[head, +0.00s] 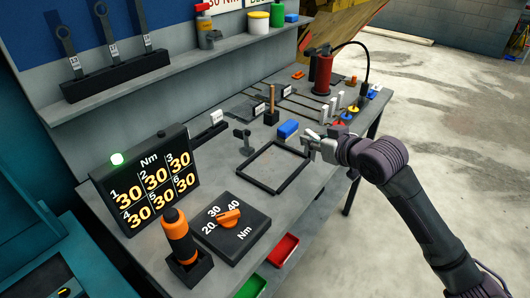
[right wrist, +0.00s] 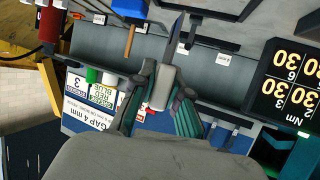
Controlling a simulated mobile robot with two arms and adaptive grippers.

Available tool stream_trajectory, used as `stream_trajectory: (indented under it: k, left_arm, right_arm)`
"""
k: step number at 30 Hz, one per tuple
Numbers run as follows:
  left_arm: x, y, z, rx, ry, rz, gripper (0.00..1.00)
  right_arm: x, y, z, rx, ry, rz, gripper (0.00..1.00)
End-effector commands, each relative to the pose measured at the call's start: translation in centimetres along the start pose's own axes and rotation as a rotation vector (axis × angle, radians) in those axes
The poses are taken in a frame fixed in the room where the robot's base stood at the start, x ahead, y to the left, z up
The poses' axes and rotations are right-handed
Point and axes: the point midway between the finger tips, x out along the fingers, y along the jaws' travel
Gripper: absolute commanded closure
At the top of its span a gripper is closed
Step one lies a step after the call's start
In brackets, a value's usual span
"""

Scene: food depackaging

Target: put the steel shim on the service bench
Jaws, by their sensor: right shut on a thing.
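My right gripper (head: 314,146) reaches in from the right over the front part of the service bench (head: 310,190), near the black square outline. In the right wrist view its fingers (right wrist: 160,95) are closed around a light grey piece with a thin dark strip rising from it, which looks like the steel shim (right wrist: 162,87). In the head view the held piece is small and mostly hidden by the fingers. It seems held above the bench top; I cannot tell how far. My left gripper is not in view.
The black square outline (head: 249,179) encloses bare bench top. A blue block (head: 288,129), a small dark stand (head: 244,144) and a wooden-handled tool (head: 272,104) stand behind it. A dial box (head: 237,238), orange-handled driver (head: 179,236) and number display (head: 150,183) are at front left. A red cylinder (head: 321,70) stands far back.

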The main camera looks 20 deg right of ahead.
Motion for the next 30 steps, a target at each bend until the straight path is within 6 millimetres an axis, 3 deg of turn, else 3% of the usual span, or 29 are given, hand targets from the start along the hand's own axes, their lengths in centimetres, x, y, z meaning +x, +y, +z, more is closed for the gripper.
stream_trajectory:
  k: [5,9,18,24,30]
  left_arm:
    - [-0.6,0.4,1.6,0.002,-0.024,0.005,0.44]
    - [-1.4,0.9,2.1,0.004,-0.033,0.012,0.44]
    - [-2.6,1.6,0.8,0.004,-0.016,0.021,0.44]
    - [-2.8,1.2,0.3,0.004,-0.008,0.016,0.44]
    - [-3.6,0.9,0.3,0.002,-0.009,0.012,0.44]
  right_arm:
    - [0.9,0.7,-0.9,0.011,-0.002,0.0,1.0]
    - [3.9,-0.5,-0.4,0.013,-0.003,-0.002,1.0]
    - [10.7,-3.1,0.9,0.01,-0.003,0.0,1.0]
    - [12.4,-3.6,1.5,0.006,-0.002,0.002,1.0]
    - [13.4,-3.7,4.1,0.008,-0.005,0.002,1.0]
